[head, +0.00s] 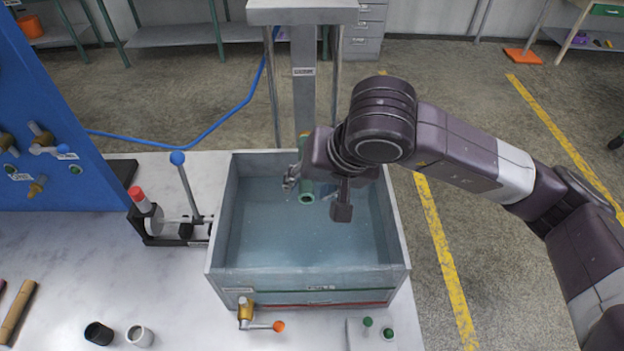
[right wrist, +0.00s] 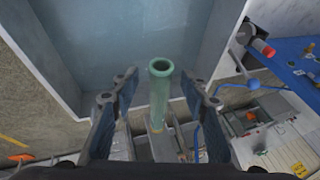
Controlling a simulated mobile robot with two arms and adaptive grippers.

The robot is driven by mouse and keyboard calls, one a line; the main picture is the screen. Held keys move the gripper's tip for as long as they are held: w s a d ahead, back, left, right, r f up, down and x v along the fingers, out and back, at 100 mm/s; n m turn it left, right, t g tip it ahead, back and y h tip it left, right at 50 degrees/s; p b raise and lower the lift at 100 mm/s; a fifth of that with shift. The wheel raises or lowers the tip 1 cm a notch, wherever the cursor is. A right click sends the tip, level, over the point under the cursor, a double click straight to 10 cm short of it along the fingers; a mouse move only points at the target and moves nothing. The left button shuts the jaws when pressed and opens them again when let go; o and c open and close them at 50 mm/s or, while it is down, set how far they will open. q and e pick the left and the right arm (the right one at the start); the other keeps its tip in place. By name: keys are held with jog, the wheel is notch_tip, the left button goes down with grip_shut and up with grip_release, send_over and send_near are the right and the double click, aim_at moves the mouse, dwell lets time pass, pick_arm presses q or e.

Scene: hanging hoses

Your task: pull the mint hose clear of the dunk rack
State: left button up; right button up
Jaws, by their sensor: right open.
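The mint hose (head: 307,197) shows its open green end over the water tank, partly hidden by my right gripper (head: 316,196) in the head view. In the right wrist view the hose (right wrist: 158,100) runs between the two spread fingers of my right gripper (right wrist: 158,90), with a gap on both sides. The right gripper is open and holds nothing. A grey post with a broad top (head: 304,95) stands behind the tank and seems to be the dunk rack. Where the hose meets it is hidden by my wrist. My left gripper is out of view.
The grey tank (head: 309,281) holds water, and its walls surround the area below my right gripper. A lever stand (head: 185,220) with a blue knob stands left of it. A brass valve (head: 246,313) is at its front. A blue panel (head: 50,110) rises at the left.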

grip_shut()
jog(key=shift+s+f, duration=0.1)
dwell(0.6)
jog(key=shift+s+b, duration=0.15)
jog(key=shift+b, duration=0.15)
jog(key=shift+s, duration=0.2)
jog(key=shift+b, duration=0.3)
jog(key=shift+s, duration=0.2)
